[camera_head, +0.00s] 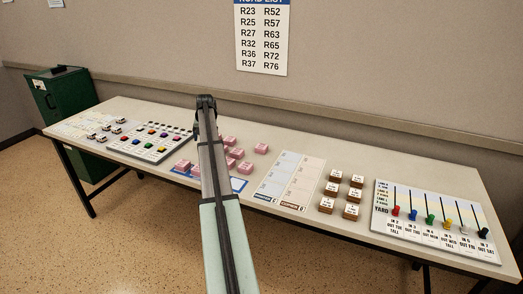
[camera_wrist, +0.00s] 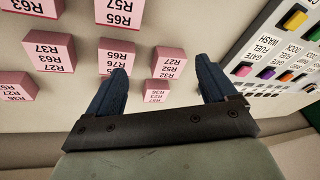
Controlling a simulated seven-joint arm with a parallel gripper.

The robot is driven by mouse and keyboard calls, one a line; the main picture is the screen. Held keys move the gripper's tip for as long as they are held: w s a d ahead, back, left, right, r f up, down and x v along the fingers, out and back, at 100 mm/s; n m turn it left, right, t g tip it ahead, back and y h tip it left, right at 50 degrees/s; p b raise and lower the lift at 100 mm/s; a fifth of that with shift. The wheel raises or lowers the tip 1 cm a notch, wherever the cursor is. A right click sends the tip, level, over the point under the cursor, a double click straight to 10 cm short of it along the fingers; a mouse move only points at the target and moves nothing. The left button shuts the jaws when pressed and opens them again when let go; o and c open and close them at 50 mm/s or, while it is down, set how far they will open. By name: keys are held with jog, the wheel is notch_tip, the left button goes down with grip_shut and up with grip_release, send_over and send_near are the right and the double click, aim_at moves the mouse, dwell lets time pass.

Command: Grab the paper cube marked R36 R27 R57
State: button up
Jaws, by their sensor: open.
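Pink paper cubes (camera_head: 230,140) with printed R-codes sit in a loose group at mid-table, partly behind my arm in the head view. In the wrist view, a pink cube (camera_wrist: 16,87) at the left edge seems to carry R36, R27 and R57; its print is small and partly cut off. My gripper (camera_head: 205,101) is open and empty, above the table. In the wrist view its fingers (camera_wrist: 162,66) stand apart, with a cube reading about R27 R52 R32 (camera_wrist: 168,62) and one with R36 R23 (camera_wrist: 157,92) seen between them. The R36 R27 R57 cube lies left of the fingers.
Other pink cubes (camera_wrist: 48,52) lie close around. A board with coloured blocks (camera_head: 150,143) is left of the cubes. Flat printed sheets (camera_head: 290,178), brown blocks (camera_head: 331,188) and a board with coloured pegs (camera_head: 436,225) are to the right. A wall list (camera_head: 262,38) hangs behind.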

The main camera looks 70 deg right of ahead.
jog(key=s+d+r+m+g+y, duration=0.1)
jog(key=s+d+r+m+g, duration=0.2)
jog(key=s+d, duration=0.85)
notch_tip(320, 180, up, 3)
jog(key=m+y, duration=0.1)
jog(key=m, duration=0.1)
send_over(262, 146)
jog(key=f, duration=0.8)
jog(key=shift+w+a, duration=0.3)
jog(key=shift+s+d+f, duration=0.1)
jog(key=shift+f, duration=1.25)
jog(key=shift+s+d+f, duration=0.1)
jog(key=shift+f, duration=1.25)
jog(key=shift+c, duration=0.3)
jog(key=c, duration=1.1)
